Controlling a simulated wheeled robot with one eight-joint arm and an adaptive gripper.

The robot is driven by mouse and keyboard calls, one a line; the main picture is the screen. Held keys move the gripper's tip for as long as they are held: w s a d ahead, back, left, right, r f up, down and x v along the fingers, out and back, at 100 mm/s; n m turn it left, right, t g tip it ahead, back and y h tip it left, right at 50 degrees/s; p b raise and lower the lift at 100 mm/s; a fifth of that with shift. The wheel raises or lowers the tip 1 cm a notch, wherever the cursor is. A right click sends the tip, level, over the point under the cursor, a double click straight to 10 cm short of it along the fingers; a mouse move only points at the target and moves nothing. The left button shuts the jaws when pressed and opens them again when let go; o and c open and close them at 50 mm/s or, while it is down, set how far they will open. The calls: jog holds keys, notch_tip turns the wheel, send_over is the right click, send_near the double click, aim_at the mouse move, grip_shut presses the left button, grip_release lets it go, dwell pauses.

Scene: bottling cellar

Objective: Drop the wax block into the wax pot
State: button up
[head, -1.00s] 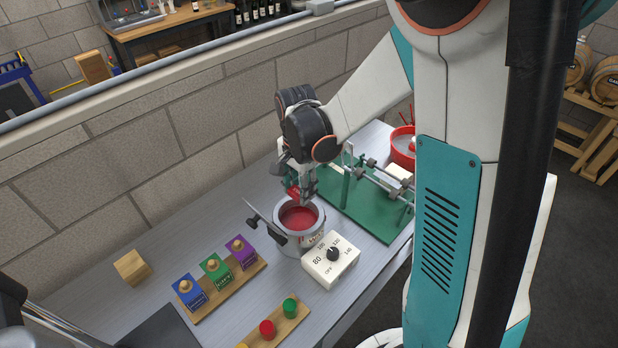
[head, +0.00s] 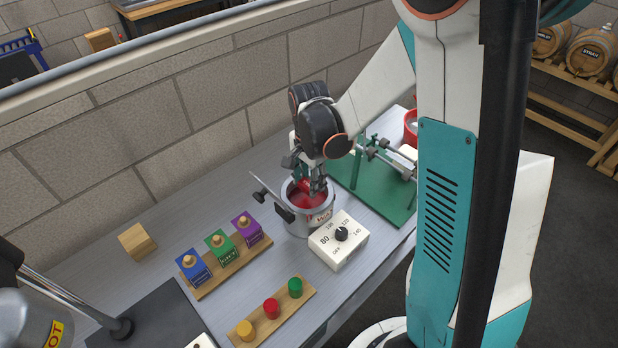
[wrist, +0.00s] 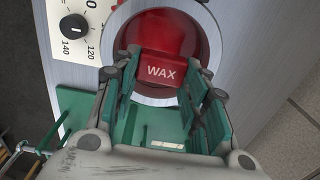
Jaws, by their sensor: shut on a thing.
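The wax pot (head: 311,218) is a silver pot with red wax inside, standing on the grey bench; its round rim (wrist: 208,22) also shows in the wrist view. My gripper (head: 309,186) is over the pot's mouth, pointing down. It is shut on the red wax block (wrist: 160,70), marked "WAX", which lies between the fingertips in the wrist view. The block appears over the red wax, inside the rim's outline. In the head view the block is mostly hidden by the fingers, and I cannot tell whether it touches the wax.
A white dial box (head: 338,241) stands right of the pot. A green-based stand (head: 378,190) is behind it. A board (head: 285,313) with coloured knobs lies in front.

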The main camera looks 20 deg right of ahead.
jog(key=o, duration=0.9)
jog(key=shift+o, duration=0.2)
jog(key=shift+r, duration=0.1)
notch_tip(320, 180, up, 12)
dwell(0.4)
jog(key=s+f+n+t+b, duration=0.1)
jog(key=s+n+t+b, duration=0.6)
jog(key=s+n, duration=0.6)
jog(key=s+b, duration=0.1)
jog(key=s, duration=0.1)
jog(key=shift+s+a+f+n, duration=0.2)
jog(key=shift+s+a+n, duration=0.1)
jog(key=shift+s, duration=0.05)
